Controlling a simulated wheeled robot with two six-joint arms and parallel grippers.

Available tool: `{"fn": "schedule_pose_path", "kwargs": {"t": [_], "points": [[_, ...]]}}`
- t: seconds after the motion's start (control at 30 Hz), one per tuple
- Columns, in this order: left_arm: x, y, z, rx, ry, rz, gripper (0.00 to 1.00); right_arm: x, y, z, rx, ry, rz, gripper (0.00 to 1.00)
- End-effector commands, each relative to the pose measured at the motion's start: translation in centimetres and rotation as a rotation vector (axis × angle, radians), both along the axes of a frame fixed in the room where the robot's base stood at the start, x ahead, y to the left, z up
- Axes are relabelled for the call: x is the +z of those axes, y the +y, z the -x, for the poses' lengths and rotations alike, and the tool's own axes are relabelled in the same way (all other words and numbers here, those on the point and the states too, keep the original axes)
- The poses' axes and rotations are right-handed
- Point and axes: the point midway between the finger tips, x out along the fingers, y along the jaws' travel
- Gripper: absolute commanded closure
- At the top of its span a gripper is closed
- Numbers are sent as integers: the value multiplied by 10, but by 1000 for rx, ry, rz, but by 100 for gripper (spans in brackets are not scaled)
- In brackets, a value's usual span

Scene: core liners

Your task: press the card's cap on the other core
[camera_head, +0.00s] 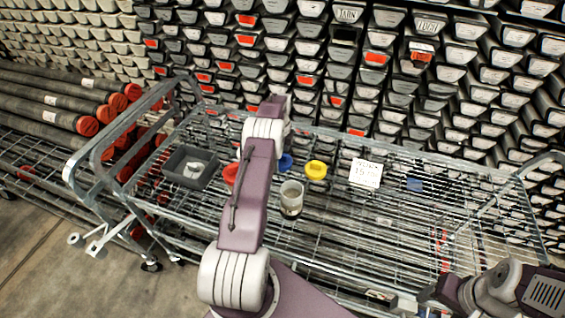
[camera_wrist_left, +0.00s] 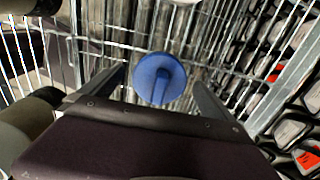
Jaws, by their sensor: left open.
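A blue cap (camera_head: 285,162) sits on the wire trolley, partly hidden behind my left arm. In the left wrist view a round blue cap (camera_wrist_left: 160,78) shows between the fingers of my left gripper (camera_wrist_left: 160,75), which is open, with a gap on both sides. In the head view the fingers are hidden by my own wrist. A yellow cap (camera_head: 316,169) and a red cap (camera_head: 231,173) lie to either side; my arm partly covers the red one. A pale cup-like cylinder (camera_head: 291,198) stands upright nearer me. A white card (camera_head: 366,172) stands to the right; its small print is unreadable.
A grey bin (camera_head: 207,179) with something pale inside stands at left on the trolley (camera_head: 440,215). A small blue patch (camera_head: 415,184) shows right of the card. Stacked core trays fill the back. Dark tubes with orange ends (camera_head: 88,125) lie left. The trolley's right half is mostly clear.

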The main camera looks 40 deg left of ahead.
Motion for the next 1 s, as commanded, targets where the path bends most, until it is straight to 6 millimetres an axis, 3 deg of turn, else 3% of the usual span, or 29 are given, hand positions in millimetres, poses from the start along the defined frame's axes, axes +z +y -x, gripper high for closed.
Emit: {"fn": "schedule_pose_path", "kwargs": {"t": [0.03, 0.2, 0.43, 1.0], "points": [[0, 0, 0, 0, 0, 0, 8, 0, 0, 0, 0, 0, 0, 35], [0, 0, 0, 0, 0, 0, 56, 0, 0, 0, 0, 0, 0, 35], [8, 0, 0, 0, 0, 0, 57, 6, 0, 0, 0, 0, 0, 35], [62, 0, 0, 0, 0, 0, 57, 44, 0, 0, 0, 0, 0, 35]]}}
